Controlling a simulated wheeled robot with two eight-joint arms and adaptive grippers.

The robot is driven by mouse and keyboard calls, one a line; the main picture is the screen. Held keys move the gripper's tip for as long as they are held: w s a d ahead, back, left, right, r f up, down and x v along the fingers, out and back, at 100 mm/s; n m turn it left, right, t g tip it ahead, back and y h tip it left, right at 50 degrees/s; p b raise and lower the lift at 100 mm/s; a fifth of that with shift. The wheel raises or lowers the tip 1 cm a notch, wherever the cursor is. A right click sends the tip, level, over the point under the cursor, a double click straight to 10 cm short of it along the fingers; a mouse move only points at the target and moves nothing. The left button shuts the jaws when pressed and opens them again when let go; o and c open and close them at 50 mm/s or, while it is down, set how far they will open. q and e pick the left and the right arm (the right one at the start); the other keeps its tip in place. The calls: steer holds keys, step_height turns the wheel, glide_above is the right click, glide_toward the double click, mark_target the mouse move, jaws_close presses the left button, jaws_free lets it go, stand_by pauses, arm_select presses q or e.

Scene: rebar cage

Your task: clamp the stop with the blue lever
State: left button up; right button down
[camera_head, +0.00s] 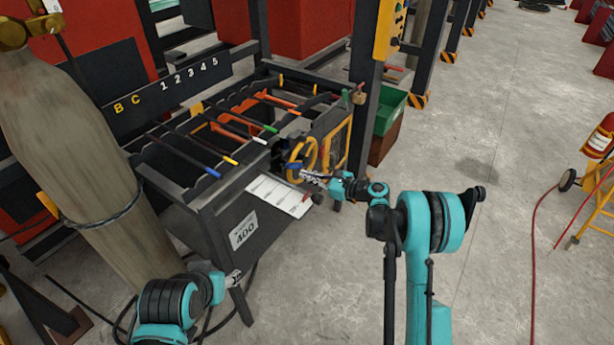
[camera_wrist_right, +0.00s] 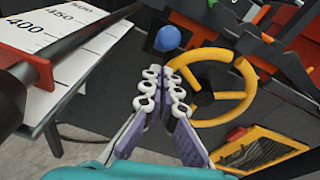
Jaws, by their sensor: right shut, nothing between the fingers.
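The blue lever's round knob (camera_wrist_right: 167,38) stands just beyond the fingertips of my right gripper (camera_wrist_right: 161,80) in the right wrist view. The fingers are shut with nothing between them. Whether they touch the knob cannot be told. In the head view my right gripper (camera_head: 310,177) is at the front of the rack, beside a small blue spot (camera_head: 293,173) that looks like the knob. A red-orange block (camera_wrist_right: 22,64), possibly the stop, sits on the scale at the left of the wrist view. My left gripper (camera_head: 234,278) shows small at lower left; its fingers are unclear.
A yellow handwheel (camera_wrist_right: 215,88) is right behind the right fingertips. A white scale plate (camera_head: 278,195) marked 400 and up juts from the rack (camera_head: 210,205).

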steer(key=f+p+v, duration=0.2)
steer(key=v, duration=0.9)
steer(key=s+a+r+n+g+h, duration=0.1)
steer(key=s+r+n+g+h, duration=0.1)
steer(key=s+r+n+h, duration=0.8)
arm_select(q)
steer(key=shift+s+d+r, duration=0.15)
steer(key=shift+d+r, duration=0.35)
steer(key=shift+r, duration=0.15)
arm_select(e)
steer(key=s+d+n+h, duration=0.1)
steer(key=s+n, duration=0.3)
steer(key=s, duration=0.4)
steer(key=s+d+n+h, duration=0.1)
steer(key=s+d+n, duration=0.3)
steer(key=s, duration=0.4)
steer(key=s+d+n+h, duration=0.1)
steer(key=s+n, duration=0.3)
steer(key=s, duration=0.4)
steer(key=shift+d+n+h, duration=0.3)
steer(key=shift+d, duration=0.5)
